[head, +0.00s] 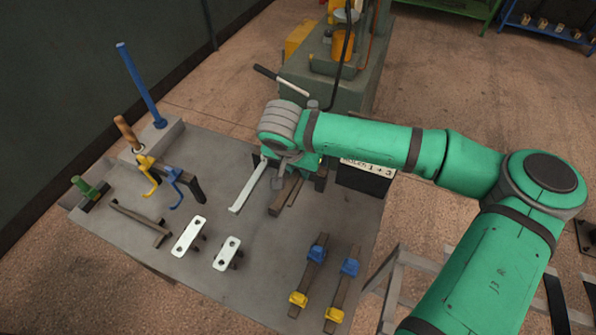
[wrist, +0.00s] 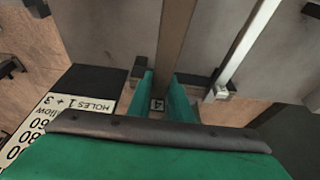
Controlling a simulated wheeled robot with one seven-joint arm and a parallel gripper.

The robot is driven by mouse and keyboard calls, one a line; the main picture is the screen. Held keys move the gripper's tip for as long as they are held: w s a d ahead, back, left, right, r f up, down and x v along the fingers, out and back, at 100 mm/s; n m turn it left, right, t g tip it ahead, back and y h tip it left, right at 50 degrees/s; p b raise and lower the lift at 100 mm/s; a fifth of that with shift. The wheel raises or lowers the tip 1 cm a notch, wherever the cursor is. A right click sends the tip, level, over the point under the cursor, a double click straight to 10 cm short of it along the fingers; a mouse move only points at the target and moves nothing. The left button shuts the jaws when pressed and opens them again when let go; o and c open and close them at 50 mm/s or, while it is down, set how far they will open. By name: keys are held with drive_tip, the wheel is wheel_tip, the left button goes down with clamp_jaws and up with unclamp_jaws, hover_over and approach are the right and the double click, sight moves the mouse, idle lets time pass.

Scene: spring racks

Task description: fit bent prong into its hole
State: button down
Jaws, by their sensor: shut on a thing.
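My gripper (wrist: 160,100) points down over the table. Its two green fingers are closed on a long grey-brown bar (wrist: 173,45), which runs away between them. In the head view this bar (head: 284,196) lies low over the tabletop, and my wrist hides its far end.
A sign reading HOLES 1 + 3 (head: 367,169) stands at the table's right edge. Yellow (head: 149,172) and blue (head: 176,186) hooks, white plates (head: 188,236) and a blue post (head: 140,84) are at the left. Bars with blue and yellow clips (head: 307,276) lie in front.

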sight(299, 184)
drive_tip(key=shift+w+f, duration=0.1)
drive_tip(key=shift+f, duration=0.15)
idle(1.3)
drive_tip(key=shift+a, duration=0.15)
idle(0.5)
drive_tip(key=shift+f, duration=2.45)
idle(0.8)
drive_tip(key=c, duration=1.5)
unclamp_jaws()
drive_tip(key=v, duration=1)
drive_tip(key=shift+s+r, duration=0.25)
drive_tip(key=shift+r, duration=0.1)
